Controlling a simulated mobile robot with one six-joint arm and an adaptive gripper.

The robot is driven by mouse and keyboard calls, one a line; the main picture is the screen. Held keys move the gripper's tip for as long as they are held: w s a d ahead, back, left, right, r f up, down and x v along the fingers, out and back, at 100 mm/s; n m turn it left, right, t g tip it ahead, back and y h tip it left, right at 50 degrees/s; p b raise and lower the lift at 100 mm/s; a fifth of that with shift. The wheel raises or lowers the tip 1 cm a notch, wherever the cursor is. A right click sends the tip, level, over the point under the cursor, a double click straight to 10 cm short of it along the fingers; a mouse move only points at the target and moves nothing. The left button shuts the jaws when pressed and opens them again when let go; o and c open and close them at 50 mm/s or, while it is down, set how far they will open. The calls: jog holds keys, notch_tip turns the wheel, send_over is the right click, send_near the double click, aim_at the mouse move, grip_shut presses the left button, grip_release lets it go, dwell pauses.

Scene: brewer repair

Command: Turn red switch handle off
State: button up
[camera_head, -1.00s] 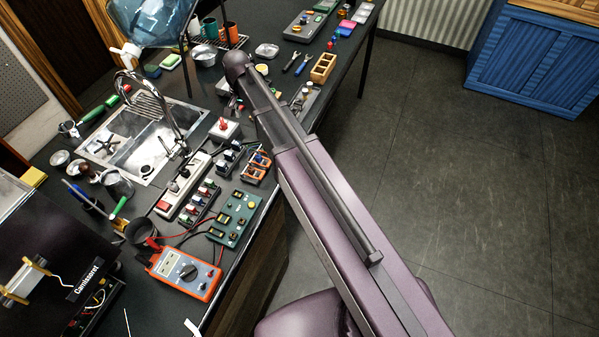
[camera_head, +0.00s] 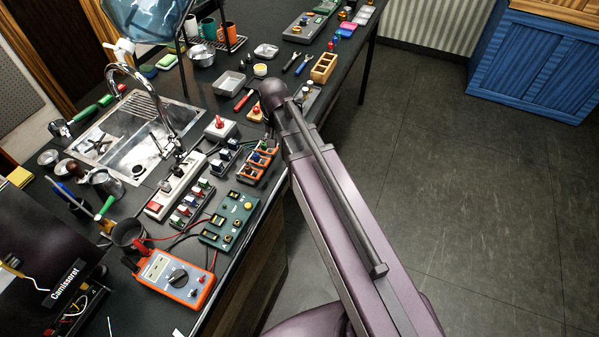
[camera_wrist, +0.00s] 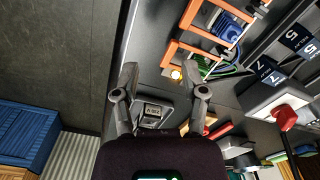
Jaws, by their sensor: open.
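The red switch handle (camera_head: 219,121) stands up from a light box (camera_head: 221,130) on the dark counter, just right of the sink. In the wrist view the red handle (camera_wrist: 285,117) is at the right side on its pale box (camera_wrist: 272,96). My gripper (camera_wrist: 161,80) is open and empty, with its two fingers apart. It is to the left of the handle in the wrist view and not touching it. A small grey labelled unit (camera_wrist: 152,112) shows between the fingers. In the head view my arm hides most of the gripper.
Near the handle are a white power strip (camera_head: 176,187), an orange-framed block (camera_head: 258,160), a green board (camera_head: 229,220) and an orange multimeter (camera_head: 176,278). Open floor (camera_head: 470,200) is at the right.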

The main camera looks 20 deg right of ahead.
jog(key=s+d+f+n+b, duration=0.2)
jog(key=s+d+f+b, duration=0.3)
jog(key=s, duration=0.2)
jog(key=shift+s+f, duration=0.2)
jog(key=shift+s, duration=0.1)
jog(key=shift+s, duration=0.1)
jog(key=shift+s+d+n, duration=0.15)
jog(key=shift+s+d, duration=0.2)
jog(key=shift+s, duration=0.2)
jog(key=shift+s+d+n, duration=0.15)
jog(key=shift+s+d, duration=0.2)
jog(key=shift+s, duration=0.2)
jog(key=shift+s, duration=0.1)
